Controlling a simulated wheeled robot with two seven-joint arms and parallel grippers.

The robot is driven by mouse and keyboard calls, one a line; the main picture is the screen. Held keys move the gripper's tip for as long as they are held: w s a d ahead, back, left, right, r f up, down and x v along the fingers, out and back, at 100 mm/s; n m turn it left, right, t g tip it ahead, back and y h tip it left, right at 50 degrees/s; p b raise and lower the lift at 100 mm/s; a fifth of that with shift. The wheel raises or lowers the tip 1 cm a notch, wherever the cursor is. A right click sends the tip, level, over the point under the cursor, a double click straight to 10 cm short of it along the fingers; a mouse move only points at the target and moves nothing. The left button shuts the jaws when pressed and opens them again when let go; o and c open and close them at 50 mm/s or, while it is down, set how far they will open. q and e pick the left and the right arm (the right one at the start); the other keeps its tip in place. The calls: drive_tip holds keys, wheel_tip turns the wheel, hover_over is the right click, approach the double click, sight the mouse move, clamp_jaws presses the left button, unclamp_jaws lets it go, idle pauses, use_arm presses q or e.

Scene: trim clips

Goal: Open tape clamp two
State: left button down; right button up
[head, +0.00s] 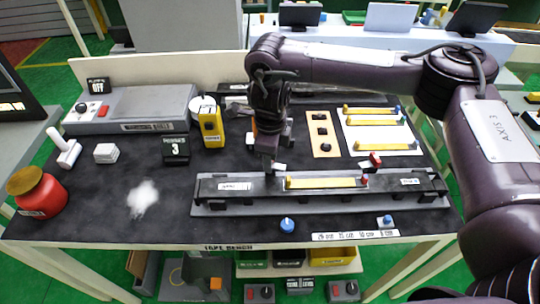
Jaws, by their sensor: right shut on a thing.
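A long black tape fixture (415,190) lies along the front of the dark bench top, with white labels on it. A yellow strip (320,183) lies on it, with a red piece (365,180) at its right end. A small red clamp-like part (375,159) stands at the fixture's back edge, right of centre. My right gripper (272,168) reaches down to the fixture just left of the strip. It is shut on a small part there, seemingly a tape clamp, which the fingers mostly hide. My left gripper is not in view.
Behind the fixture are a tan block (321,146) with black knobs and a white board (362,126) with yellow strips. A yellow device (211,127), a black counter (175,150) and a red jar (37,191) stand left. Blue knobs (287,225) lie at the front.

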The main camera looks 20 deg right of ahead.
drive_tip(key=shift+w+r, duration=0.15)
drive_tip(key=o, duration=1)
wheel_tip(320, 180, up, 8)
drive_tip(key=shift+f, duration=0.2)
